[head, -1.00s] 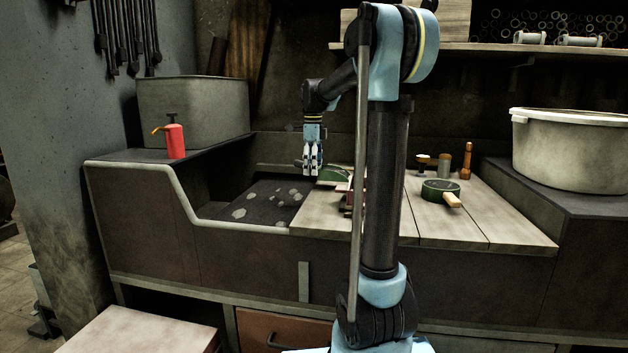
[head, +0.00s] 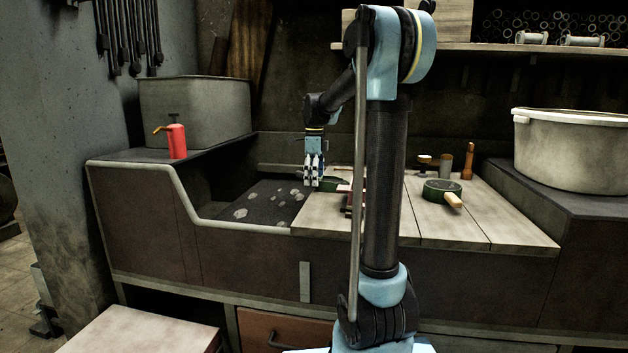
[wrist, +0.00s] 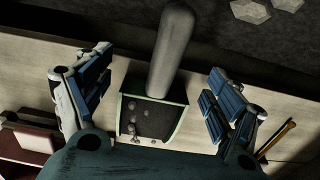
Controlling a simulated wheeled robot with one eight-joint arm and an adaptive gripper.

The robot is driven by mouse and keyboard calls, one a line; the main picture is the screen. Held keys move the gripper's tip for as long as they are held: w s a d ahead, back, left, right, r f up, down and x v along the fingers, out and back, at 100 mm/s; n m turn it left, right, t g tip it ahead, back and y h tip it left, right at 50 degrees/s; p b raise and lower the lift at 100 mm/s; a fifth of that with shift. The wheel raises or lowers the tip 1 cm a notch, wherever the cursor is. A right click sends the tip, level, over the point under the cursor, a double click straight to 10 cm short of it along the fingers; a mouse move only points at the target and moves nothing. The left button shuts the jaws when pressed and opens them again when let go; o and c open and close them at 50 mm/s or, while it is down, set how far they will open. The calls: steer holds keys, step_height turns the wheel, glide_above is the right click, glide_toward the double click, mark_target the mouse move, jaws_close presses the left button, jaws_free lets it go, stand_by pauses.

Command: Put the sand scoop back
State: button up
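The sand scoop, a green-edged box with a dark inside (wrist: 150,118) and a thick grey handle (wrist: 172,50), shows in the wrist view. It is over the pale boards, its handle pointing towards the dark sand. In the head view, a bit of green (head: 331,184) shows beside my gripper (head: 313,184), partly hidden by it. My gripper (wrist: 155,90) is open in the wrist view, one finger on each side of the scoop, with gaps between. The head view puts it low over the left end of the boards. I cannot tell whether the scoop rests flat.
The pale boards (head: 455,228) border a pit of dark sand with grey lumps (head: 262,205). A round green tool with a wooden handle (head: 440,190) lies right. A dark red block (wrist: 30,140) and thin sticks (wrist: 275,140) lie near my fingers. A red can (head: 176,138) stands left.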

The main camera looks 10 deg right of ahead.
step_height(320, 180, up, 12)
stand_by(0.8)
